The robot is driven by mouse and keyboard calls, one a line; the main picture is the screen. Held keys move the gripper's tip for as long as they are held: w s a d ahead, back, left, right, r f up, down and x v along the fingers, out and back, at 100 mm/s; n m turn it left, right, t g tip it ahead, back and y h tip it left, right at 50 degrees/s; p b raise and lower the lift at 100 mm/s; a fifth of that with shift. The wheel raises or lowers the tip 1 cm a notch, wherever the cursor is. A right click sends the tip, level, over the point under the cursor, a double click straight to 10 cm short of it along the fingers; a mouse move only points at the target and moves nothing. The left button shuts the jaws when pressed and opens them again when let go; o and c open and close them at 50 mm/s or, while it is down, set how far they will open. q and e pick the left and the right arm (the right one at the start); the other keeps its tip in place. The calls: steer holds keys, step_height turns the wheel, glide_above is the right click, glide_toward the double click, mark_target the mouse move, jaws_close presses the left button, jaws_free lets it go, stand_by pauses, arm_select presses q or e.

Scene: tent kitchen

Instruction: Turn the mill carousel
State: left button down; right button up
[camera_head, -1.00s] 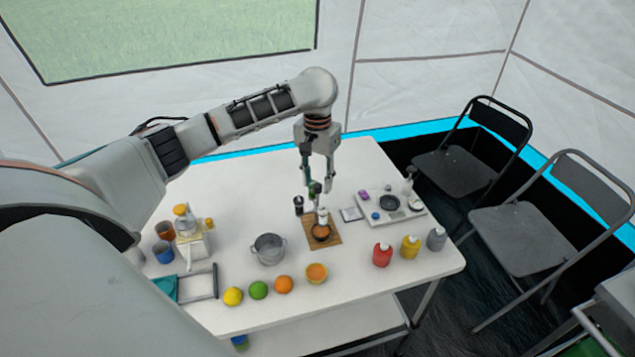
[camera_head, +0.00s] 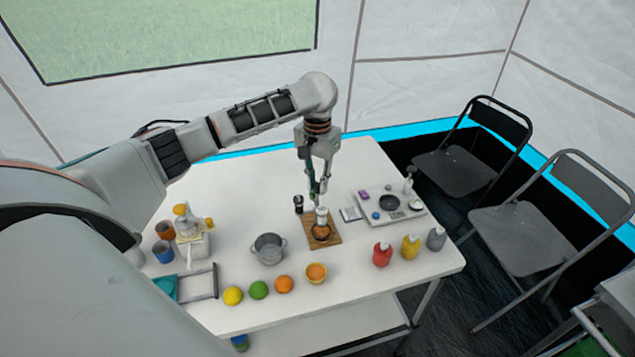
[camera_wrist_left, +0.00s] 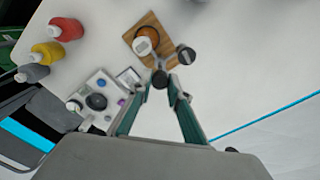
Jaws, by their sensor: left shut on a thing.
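The mill carousel stands on a small wooden board (camera_head: 329,240) in the middle of the table. In the left wrist view it shows a white-topped mill (camera_wrist_left: 143,43), a dark mill with a grey top (camera_wrist_left: 186,55) and a black-topped part (camera_wrist_left: 160,78) between the fingers. My left gripper (camera_head: 317,193) comes down from above and its fingers have closed on that black-topped part of the carousel. In the head view the fingers partly hide the carousel. The white-topped mill (camera_head: 321,214) faces the near side there. My right gripper is not in view.
A pot (camera_head: 269,250) stands left of the board. Red (camera_head: 382,255), yellow (camera_head: 410,247) and grey bottles stand to the right. A scale tray (camera_head: 391,208) lies behind them. The table's back left is clear.

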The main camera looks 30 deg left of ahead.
arm_select(q)
steer(key=shift+m, duration=1.8)
steer(key=m, duration=0.6)
steer(key=shift+m, duration=0.3)
steer(key=m, duration=1.1)
steer(key=shift+m, duration=0.3)
steer(key=m, duration=0.4)
steer(key=shift+m, duration=0.3)
steer(key=m, duration=0.3)
steer(key=shift+m, duration=0.3)
steer(key=m, duration=0.3)
steer(key=shift+m, duration=1.2)
